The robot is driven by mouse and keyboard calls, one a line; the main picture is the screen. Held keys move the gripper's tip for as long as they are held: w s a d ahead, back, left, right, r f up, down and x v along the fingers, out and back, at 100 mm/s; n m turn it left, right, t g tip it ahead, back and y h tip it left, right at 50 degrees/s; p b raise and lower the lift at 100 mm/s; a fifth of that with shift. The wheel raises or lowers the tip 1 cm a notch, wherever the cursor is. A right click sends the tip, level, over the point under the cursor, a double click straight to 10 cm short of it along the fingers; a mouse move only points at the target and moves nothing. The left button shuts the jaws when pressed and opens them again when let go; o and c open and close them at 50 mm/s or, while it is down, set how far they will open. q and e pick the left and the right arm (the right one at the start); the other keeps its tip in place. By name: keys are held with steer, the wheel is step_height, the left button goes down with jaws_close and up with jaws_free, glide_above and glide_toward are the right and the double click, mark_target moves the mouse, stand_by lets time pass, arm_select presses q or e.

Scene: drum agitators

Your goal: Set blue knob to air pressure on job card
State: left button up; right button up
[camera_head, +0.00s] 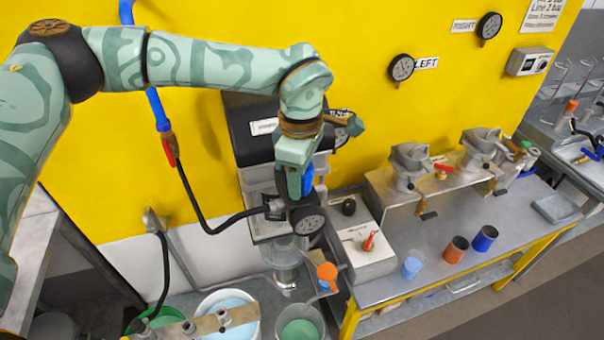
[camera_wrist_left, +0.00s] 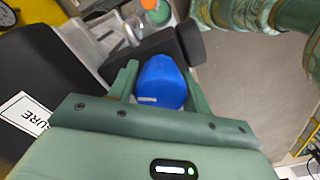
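The blue knob (camera_head: 307,180) sits on the dark-topped machine at the yellow wall, partly hidden by my left gripper (camera_head: 297,168). In the left wrist view the blue knob (camera_wrist_left: 160,82) lies between the two green fingers of my left gripper (camera_wrist_left: 162,85), which appear to touch it on both sides. A round dark gauge (camera_head: 308,222) is just below the knob; its reading is too small to tell. The job card (camera_head: 542,14) is on the wall at the top right, cut off by the frame edge; it reads partly "Line 2 bar". My right gripper is not in view.
Wall gauges marked LEFT (camera_head: 401,67) and RIGHT (camera_head: 489,25) hang above the bench. A grey control box (camera_head: 375,262) with a red lever stands right of the machine. Several cups, including an orange one (camera_head: 456,250), stand on the bench (camera_head: 400,287). A black hose (camera_head: 203,218) runs to the machine.

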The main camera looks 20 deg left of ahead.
arm_select(q)
steer(key=shift+o, duration=1.4)
steer(key=shift+w+r, duration=0.1)
steer(key=shift+a, duration=0.15)
step_height(320, 180, up, 16)
steer(key=b, duration=0.2)
